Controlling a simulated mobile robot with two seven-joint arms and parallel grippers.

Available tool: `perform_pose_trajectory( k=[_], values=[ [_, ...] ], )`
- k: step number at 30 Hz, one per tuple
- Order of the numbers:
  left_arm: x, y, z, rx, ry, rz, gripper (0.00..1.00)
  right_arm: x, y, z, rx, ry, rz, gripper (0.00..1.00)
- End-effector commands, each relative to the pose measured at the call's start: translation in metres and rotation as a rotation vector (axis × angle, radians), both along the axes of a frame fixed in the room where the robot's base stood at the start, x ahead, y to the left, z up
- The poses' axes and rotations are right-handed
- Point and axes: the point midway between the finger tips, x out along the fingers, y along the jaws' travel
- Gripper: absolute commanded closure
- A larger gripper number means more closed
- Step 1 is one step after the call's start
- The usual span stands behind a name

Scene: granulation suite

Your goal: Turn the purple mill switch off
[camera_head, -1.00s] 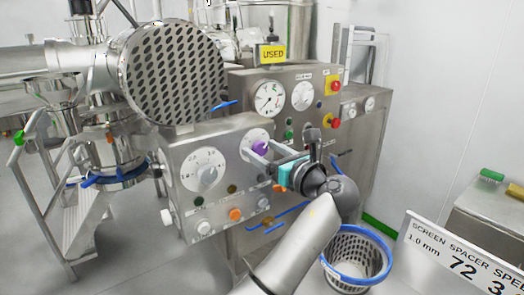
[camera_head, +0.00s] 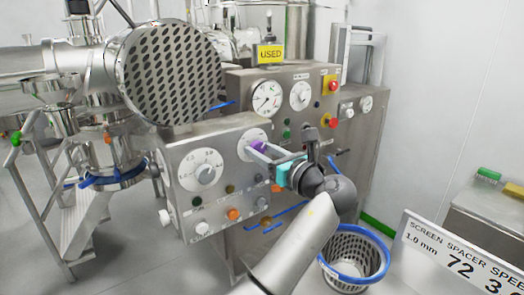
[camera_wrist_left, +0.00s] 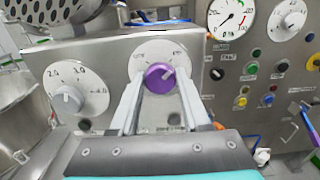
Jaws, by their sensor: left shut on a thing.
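The purple mill switch (camera_wrist_left: 159,79) is a round knob on a white dial plate, on the front of a grey metal control box (camera_wrist_left: 118,62). In the left wrist view its light pointer mark leans up and to the right; the small dial lettering is too blurred to read surely. My left gripper (camera_wrist_left: 160,84) is shut on the knob, one finger on each side. In the head view the purple switch (camera_head: 256,145) is partly hidden by my left gripper (camera_head: 254,149). My right gripper is not in view.
A larger numbered dial (camera_head: 202,173) sits left of the switch on the same box, above small buttons. A taller panel (camera_head: 315,103) with gauges and a red button stands behind. A perforated basket with a blue rim (camera_head: 355,257) is below my arm.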

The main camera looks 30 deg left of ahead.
Motion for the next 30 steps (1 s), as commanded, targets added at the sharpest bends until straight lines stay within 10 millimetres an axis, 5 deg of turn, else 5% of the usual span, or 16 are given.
perform_pose_trajectory(
  k=[11, 30],
  values=[
    [0.0, 0.0, 0.001, -0.056, -0.136, 0.0, 1.0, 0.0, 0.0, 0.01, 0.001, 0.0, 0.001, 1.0],
    [-0.001, 0.0, -0.001, -0.285, -0.685, 0.001, 1.0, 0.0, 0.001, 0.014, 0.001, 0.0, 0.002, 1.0]
  ],
)
